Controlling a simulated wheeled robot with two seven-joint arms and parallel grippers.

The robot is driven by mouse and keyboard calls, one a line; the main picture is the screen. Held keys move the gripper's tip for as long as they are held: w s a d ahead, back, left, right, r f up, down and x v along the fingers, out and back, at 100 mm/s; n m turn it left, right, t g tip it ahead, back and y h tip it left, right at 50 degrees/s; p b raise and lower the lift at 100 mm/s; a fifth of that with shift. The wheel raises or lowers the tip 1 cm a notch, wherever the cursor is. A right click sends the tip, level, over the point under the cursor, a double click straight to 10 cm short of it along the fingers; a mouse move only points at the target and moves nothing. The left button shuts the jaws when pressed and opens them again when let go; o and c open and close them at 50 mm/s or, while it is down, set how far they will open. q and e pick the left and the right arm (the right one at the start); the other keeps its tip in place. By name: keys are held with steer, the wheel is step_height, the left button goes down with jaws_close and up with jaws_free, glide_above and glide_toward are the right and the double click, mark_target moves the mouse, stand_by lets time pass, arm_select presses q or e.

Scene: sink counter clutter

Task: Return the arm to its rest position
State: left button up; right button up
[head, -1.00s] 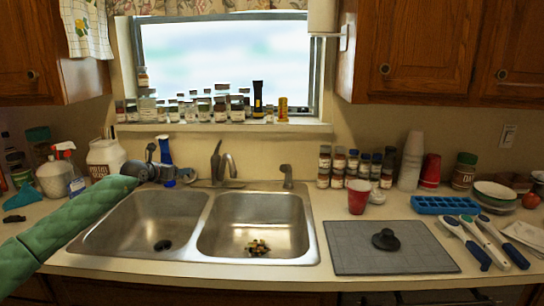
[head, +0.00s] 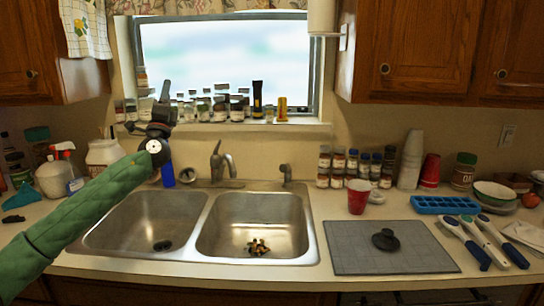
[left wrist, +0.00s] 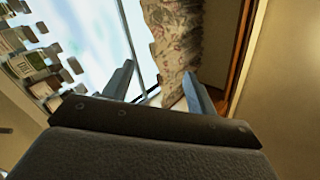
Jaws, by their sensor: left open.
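My left arm, in a green sleeve, comes in from the left in the head view. Its gripper (head: 152,118) is raised above the back left of the sink, in front of the left end of the window sill. In the left wrist view the two fingers (left wrist: 158,88) stand wide apart with nothing between them. Beyond them are the window, the flowered curtain (left wrist: 175,35) and wood trim. My right gripper is not in view.
A double sink (head: 200,262) has a small dark pile (head: 258,247) in its right basin. The sill holds several jars (head: 205,108). A red cup (head: 358,196), a grey mat (head: 350,262) and a blue tray (head: 445,205) are at the right. A white jug (head: 103,152) stands behind my left arm.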

arm_select(q)
steer(key=s+d+f+n+g+y, duration=0.1)
steer(key=s+d+f+n+g, duration=0.55)
steer(key=f, duration=0.65)
steer(key=s+d+f+n+g, duration=0.2)
steer(key=s+f+n+g, duration=0.25)
steer(key=s+f, duration=0.7)
steer(key=s+d+f+n+g+y, duration=0.1)
steer(key=s+d+f+n+g, duration=0.45)
steer(key=f, duration=0.85)
steer(key=s+d+f+n+g+h, duration=0.1)
steer(key=s+f+g, duration=0.2)
steer(key=s+f, duration=0.7)
steer(key=s+d+f+n+g+h, duration=0.1)
steer(key=s+f+g, duration=0.2)
steer(key=s+f, duration=0.7)
steer(key=s+d+f+n+g+h, duration=0.1)
steer(key=s+f+g, duration=0.2)
steer(key=s+f, duration=0.8)
steer(key=s, duration=0.9)
steer(key=shift+s+h, duration=0.3)
steer(key=shift+s, duration=0.1)
steer(key=shift+f, duration=0.1)
